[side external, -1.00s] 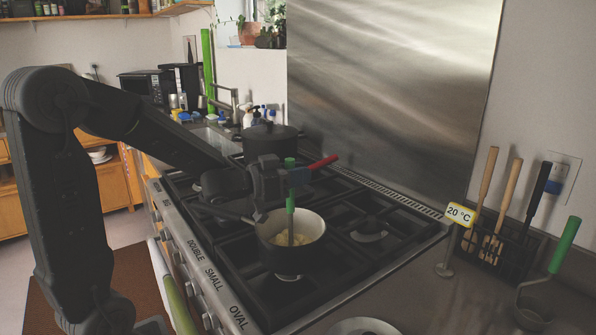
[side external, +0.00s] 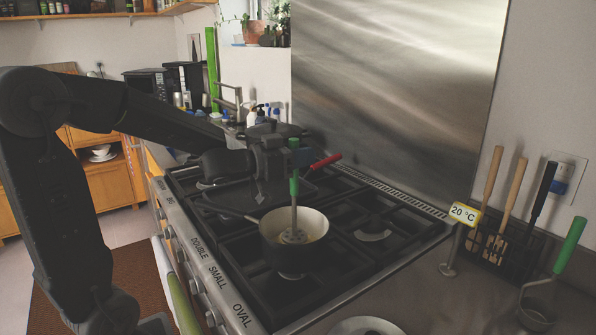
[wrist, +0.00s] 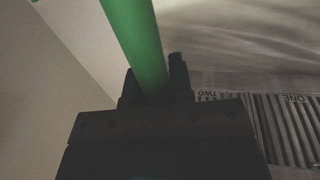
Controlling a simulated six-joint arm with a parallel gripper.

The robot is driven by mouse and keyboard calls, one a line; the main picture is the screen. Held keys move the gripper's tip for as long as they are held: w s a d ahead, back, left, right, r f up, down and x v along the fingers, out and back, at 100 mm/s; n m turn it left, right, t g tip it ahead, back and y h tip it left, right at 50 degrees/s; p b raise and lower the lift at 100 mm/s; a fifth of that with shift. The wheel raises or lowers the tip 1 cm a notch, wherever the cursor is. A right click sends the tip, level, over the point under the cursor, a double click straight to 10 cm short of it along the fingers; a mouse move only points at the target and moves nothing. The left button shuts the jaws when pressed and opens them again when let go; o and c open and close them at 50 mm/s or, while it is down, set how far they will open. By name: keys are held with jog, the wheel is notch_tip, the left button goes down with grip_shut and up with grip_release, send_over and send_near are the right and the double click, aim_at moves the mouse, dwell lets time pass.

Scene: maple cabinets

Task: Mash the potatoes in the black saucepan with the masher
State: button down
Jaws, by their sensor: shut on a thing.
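My gripper (side external: 284,160) is shut on the green handle of the masher (side external: 294,187) above the hob. In the wrist view the green handle (wrist: 138,40) runs up between my fingers (wrist: 155,85). The masher is nearly upright, and its pale metal head (side external: 293,236) shows inside the black saucepan (side external: 285,259), below the rim. The saucepan has a cream inside and stands on a front burner. The potatoes are mostly hidden behind the masher head and the pan wall; I cannot tell how mashed they are.
A dark lidded pot (side external: 268,132) stands at the back of the hob. A red handle (side external: 325,161) sticks out behind my gripper. At right are a utensil rack (side external: 500,250), a 20 °C sign (side external: 464,214) and a green-handled ladle (side external: 569,246). A white plate (side external: 362,327) lies in front.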

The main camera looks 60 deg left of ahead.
jog(key=shift+f, duration=2)
jog(key=shift+r, duration=2.05)
jog(key=shift+f, duration=0.1)
jog(key=shift+f, duration=1.95)
jog(key=shift+r, duration=2.05)
jog(key=shift+f, duration=0.1)
